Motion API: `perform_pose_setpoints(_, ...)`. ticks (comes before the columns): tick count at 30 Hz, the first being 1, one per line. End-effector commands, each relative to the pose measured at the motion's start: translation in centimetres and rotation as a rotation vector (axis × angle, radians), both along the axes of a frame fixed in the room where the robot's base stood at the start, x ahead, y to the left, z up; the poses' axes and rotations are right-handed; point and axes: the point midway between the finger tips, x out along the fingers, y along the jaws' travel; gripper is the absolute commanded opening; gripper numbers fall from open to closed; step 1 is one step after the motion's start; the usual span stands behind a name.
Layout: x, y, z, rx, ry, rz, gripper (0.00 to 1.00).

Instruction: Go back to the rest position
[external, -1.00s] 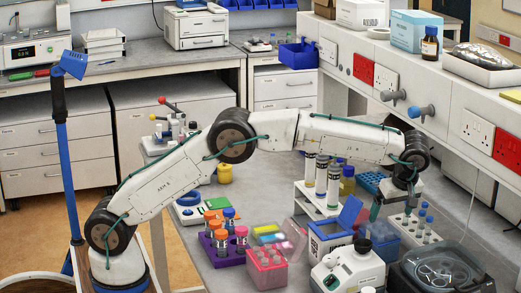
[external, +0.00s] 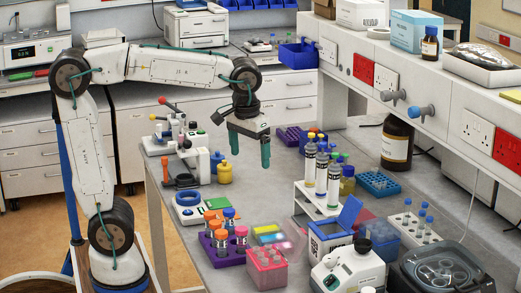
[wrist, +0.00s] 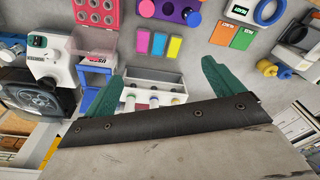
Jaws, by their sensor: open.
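My gripper (external: 250,150) hangs in the air above the bench (external: 215,275), its two green fingers pointing down and apart with nothing between them. My arm is folded up and back, with its elbow high at the left of the external view. In the wrist view my open gripper (wrist: 160,85) shows a green finger at each side. The white rack with several tubes (wrist: 150,85) lies beyond the fingers there; in the external view this rack (external: 310,198) stands to the right of my gripper and below it.
A purple rack (external: 224,258) with orange- and blue-capped tubes and a pink rack (external: 268,277) stand at the bench front. A white microscope-like device (external: 200,160) and a yellow bottle (external: 225,172) are left of my gripper. A brown bottle (external: 397,145) stands at the right under the shelf.

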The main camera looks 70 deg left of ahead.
Motion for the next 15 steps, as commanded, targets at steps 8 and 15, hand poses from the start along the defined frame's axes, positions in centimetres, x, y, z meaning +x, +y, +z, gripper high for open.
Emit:
perform_pose_setpoints(8, -12.7, 3.9, -5.3, -0.021, -0.011, -0.265, 0.93)
perform_pose_setpoints(15, -18.4, 4.8, -9.7, -0.026, -0.020, -0.412, 0.93)
